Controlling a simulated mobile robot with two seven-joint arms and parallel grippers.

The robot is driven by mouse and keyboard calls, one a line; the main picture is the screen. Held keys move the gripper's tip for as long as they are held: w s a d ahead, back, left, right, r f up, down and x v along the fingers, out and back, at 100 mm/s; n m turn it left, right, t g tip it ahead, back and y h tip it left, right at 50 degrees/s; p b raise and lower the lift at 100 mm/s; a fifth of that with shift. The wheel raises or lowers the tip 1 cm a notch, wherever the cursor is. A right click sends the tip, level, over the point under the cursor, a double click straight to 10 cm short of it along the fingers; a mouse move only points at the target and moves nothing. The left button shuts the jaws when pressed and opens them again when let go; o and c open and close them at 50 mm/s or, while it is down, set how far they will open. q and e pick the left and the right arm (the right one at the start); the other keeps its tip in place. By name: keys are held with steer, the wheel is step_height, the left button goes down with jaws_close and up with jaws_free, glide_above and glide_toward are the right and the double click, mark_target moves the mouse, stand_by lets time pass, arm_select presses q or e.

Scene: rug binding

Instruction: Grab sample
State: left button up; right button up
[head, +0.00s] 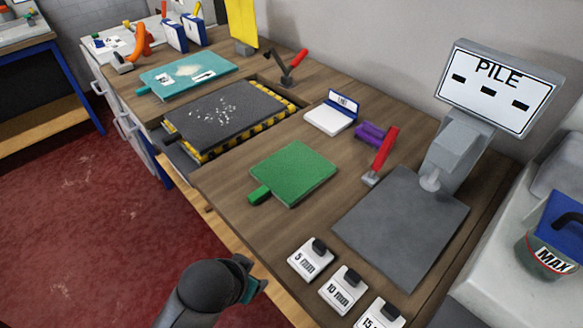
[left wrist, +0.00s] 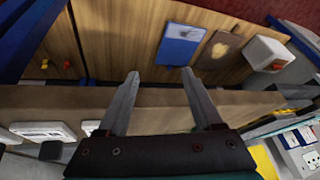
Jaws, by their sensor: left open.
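A green square sample (head: 295,172) with a small tab at its near left corner lies flat on the wooden bench. A teal sample (head: 187,74) with a tab, a pale patch and labels lies farther back on the bench. I cannot tell which one the task means. My left gripper (head: 256,284) is low in the head view, off the bench's front edge and apart from both samples. In the left wrist view my left gripper (left wrist: 163,92) is open with nothing between its fingers. My right gripper is in neither view.
A dark plate (head: 228,115) with yellow-black striped edges lies between the samples. A PILE gauge (head: 497,88) stands at the right over a grey plate (head: 402,228). Weights marked in mm (head: 311,259) line the near edge. A red-handled tool (head: 384,153) stands beside the gauge.

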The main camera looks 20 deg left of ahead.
arm_select(q)
steer(key=w+d+r+m+t, duration=0.25)
steer(key=w+r+t, duration=0.35)
steer(key=w+r, duration=0.45)
steer(key=w+d+r+m+t, duration=0.1)
steer(key=w+r+m+t, duration=0.2)
steer(key=w+r+t, duration=0.7)
steer(key=d+r+m+g+h, duration=0.1)
steer(key=d+r+m+h, duration=0.65)
steer(key=r, duration=0.45)
steer(key=s+d+r+m+g+h, duration=0.2)
steer(key=s+d+m+g+h, duration=0.2)
steer(key=d+m+g+h, duration=1.05)
steer(key=m+g+y, duration=0.6)
steer(key=m+y, duration=0.6)
steer(key=y, duration=1)
glide_above(261, 191)
step_height(261, 191, down, 24)
steer(key=shift+w+a+f, duration=0.1)
steer(key=shift+f, duration=0.1)
steer(key=shift+f+b, duration=0.3)
steer(key=shift+f, duration=2.75)
jaws_close()
